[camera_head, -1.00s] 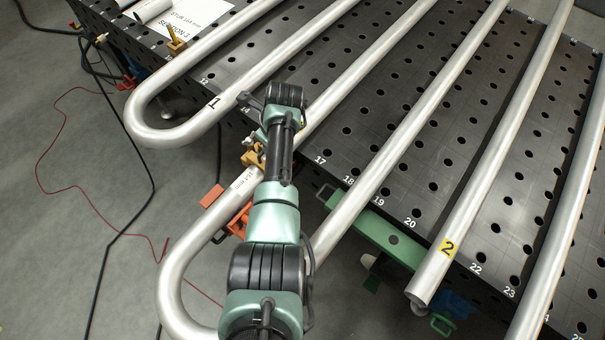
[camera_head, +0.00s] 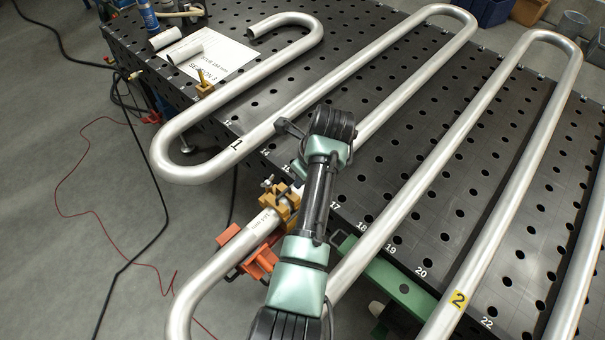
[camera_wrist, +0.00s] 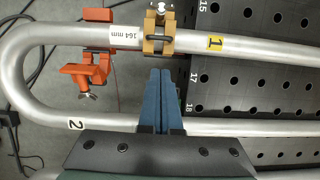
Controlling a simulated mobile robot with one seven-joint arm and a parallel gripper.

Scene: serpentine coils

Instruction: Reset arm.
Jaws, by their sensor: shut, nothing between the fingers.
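My gripper (camera_wrist: 161,72) shows in the wrist view as two blue fingers pressed together, with nothing between them. The fingertips point at a brass clamp (camera_wrist: 159,40) on the silver tube marked 1 (camera_wrist: 240,46). The fingers overlap the lower tube run marked 2 (camera_wrist: 100,124) in the picture; I cannot tell whether they touch it. In the head view my arm reaches up over the table edge, and its links hide the fingers. The brass clamp there (camera_head: 287,207) is just left of my arm.
Bent silver tubes (camera_head: 450,175) lie across the black perforated table (camera_head: 395,165). A paper sheet (camera_head: 226,58) lies at the back left. The grey floor at left has cables.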

